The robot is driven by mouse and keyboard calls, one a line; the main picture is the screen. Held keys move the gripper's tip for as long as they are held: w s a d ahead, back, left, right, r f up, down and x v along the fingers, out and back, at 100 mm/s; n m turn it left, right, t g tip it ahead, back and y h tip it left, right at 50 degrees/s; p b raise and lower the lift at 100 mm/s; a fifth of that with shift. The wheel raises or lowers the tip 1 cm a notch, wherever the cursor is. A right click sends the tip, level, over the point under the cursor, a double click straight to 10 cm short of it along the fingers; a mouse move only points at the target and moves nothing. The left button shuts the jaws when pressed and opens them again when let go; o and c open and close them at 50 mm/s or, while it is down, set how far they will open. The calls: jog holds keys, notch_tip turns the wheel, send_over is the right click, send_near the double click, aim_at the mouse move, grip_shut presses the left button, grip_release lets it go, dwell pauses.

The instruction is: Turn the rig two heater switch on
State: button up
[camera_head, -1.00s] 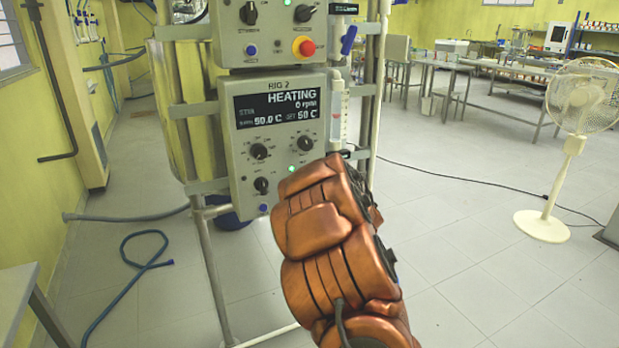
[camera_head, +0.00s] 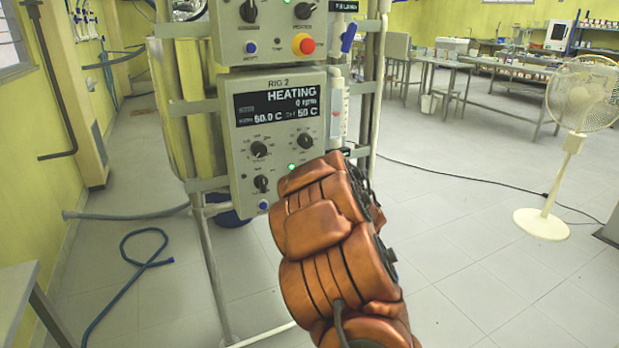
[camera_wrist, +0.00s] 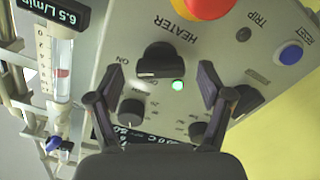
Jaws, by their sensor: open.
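The rig two panel (camera_head: 277,120) is a grey box with a dark display (camera_head: 277,106) that reads HEATING. The heater switch (camera_wrist: 161,60) is a black knob under the upside-down HEATER label in the wrist view, with an ON mark at its left. I cannot tell its exact setting. A green lamp (camera_wrist: 178,85) beside it is lit and also shows in the head view (camera_head: 292,167). My gripper (camera_wrist: 160,75) is open, its two black fingers on either side of the knob in the picture, with gaps. In the head view my copper arm hides the switch and gripper.
A red stop button (camera_wrist: 208,5) and a blue button (camera_wrist: 290,54) are near the switch. Another black knob (camera_wrist: 246,100) lies by the right finger. A flowmeter tube (camera_wrist: 60,65) is at left. A fan (camera_head: 560,145) stands apart on the open floor.

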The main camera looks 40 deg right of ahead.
jog(key=v, duration=1)
jog(key=shift+s, duration=0.35)
jog(key=shift+a, duration=0.2)
dwell(0.6)
